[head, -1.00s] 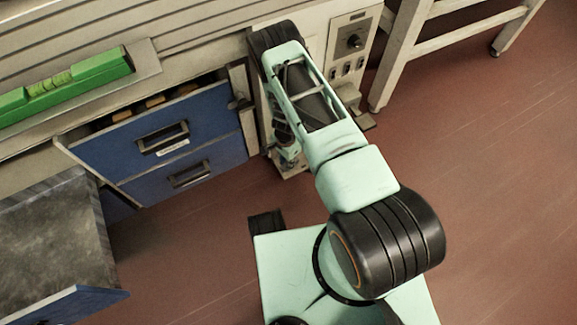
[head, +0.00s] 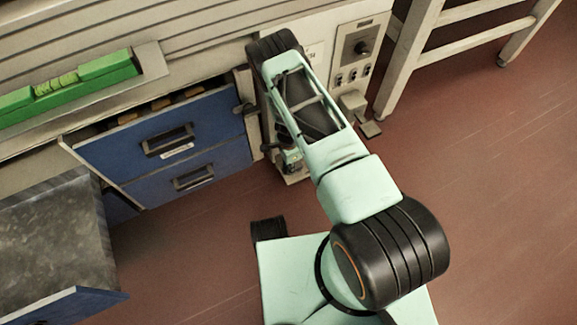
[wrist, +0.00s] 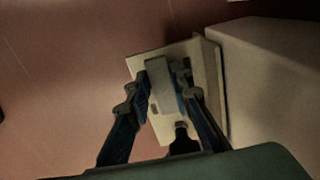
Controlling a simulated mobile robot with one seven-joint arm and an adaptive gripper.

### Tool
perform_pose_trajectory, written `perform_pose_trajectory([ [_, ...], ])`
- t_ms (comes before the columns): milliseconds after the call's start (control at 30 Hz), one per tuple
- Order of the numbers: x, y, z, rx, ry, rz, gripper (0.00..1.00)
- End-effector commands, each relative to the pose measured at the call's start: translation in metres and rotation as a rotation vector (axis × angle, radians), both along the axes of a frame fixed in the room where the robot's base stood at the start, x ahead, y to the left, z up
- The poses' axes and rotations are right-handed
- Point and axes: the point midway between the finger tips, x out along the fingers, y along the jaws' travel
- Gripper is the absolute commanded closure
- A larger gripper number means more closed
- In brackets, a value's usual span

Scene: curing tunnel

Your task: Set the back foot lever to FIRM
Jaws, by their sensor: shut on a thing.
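In the wrist view a grey block-like foot lever (wrist: 160,77) stands over a pale base plate (wrist: 152,126) at floor level. My gripper (wrist: 165,84) has one finger on each side of the block and is shut on it. In the head view my gripper (head: 291,160) is low beside the machine's front, mostly hidden under my forearm, and the lever cannot be made out there. The base plate shows in part beneath it. No FIRM marking is readable, so the lever's setting cannot be told.
A control panel (head: 358,50) with a knob and a small pedal (head: 371,129) lie to the right of my arm. Blue drawers (head: 160,150) stand to the left. A pale stand (head: 405,60) is at upper right. The red floor at right is clear.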

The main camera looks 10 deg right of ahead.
Motion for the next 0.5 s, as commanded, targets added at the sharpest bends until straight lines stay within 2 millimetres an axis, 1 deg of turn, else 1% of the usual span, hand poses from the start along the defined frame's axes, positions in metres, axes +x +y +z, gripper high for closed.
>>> perform_pose_trajectory([
  [33, 0.0006, 0.0004, -0.0001, 0.0, -0.001, -0.003, 1.0],
  [67, 0.0006, 0.0004, -0.0001, 0.001, -0.002, -0.003, 0.77],
  [200, 0.0005, 0.0003, -0.0001, 0.0, -0.001, -0.002, 0.62],
  [500, 0.0006, 0.0001, 0.0013, 0.0, -0.001, -0.001, 0.62],
])
